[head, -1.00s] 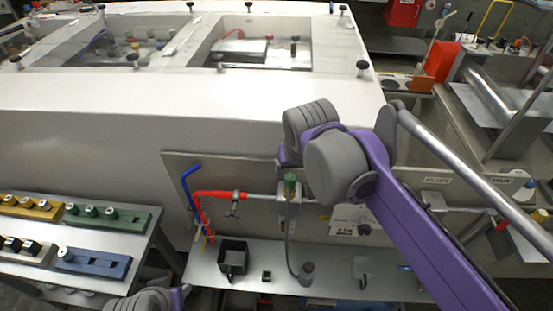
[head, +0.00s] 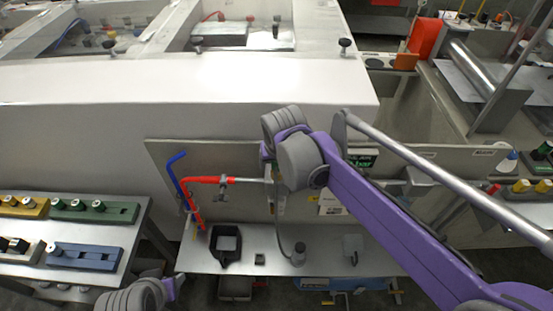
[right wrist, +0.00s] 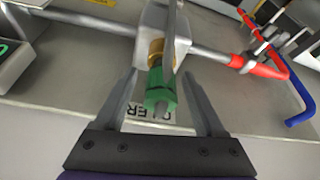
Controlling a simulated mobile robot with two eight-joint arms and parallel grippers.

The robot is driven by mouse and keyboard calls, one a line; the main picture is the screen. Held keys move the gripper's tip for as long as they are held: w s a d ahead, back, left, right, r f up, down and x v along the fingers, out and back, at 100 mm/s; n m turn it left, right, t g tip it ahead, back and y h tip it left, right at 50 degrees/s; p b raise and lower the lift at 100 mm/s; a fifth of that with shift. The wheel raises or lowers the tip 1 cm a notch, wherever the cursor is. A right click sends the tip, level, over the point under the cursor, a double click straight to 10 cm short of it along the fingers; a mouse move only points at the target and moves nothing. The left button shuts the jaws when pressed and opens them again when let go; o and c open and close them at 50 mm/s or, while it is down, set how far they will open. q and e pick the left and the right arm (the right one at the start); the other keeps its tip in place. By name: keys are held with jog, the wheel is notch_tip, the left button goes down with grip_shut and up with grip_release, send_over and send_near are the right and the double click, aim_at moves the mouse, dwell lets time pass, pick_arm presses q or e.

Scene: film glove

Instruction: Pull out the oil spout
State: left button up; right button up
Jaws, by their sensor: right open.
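In the right wrist view a green fitting (right wrist: 160,92), which may be the oil spout, sits below a brass collar (right wrist: 157,52) on a pale block (right wrist: 165,28). My right gripper (right wrist: 160,74) is open, with one finger on each side of the green fitting and visible gaps to it. It does not hold the fitting. In the head view my right wrist hides the fitting and the fingers. Part of my left arm shows at the bottom left of the head view, but its gripper fingers are not visible.
A red pipe (head: 208,180) with a blue handle (head: 175,170) stands left of the fitting. A black square holder (head: 226,242) and a grey cylinder (head: 298,256) stand on the metal shelf (head: 200,262). A rack with colored blocks (head: 90,211) is at left.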

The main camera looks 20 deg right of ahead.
grip_shut()
dwell(0.7)
dwell(1.2)
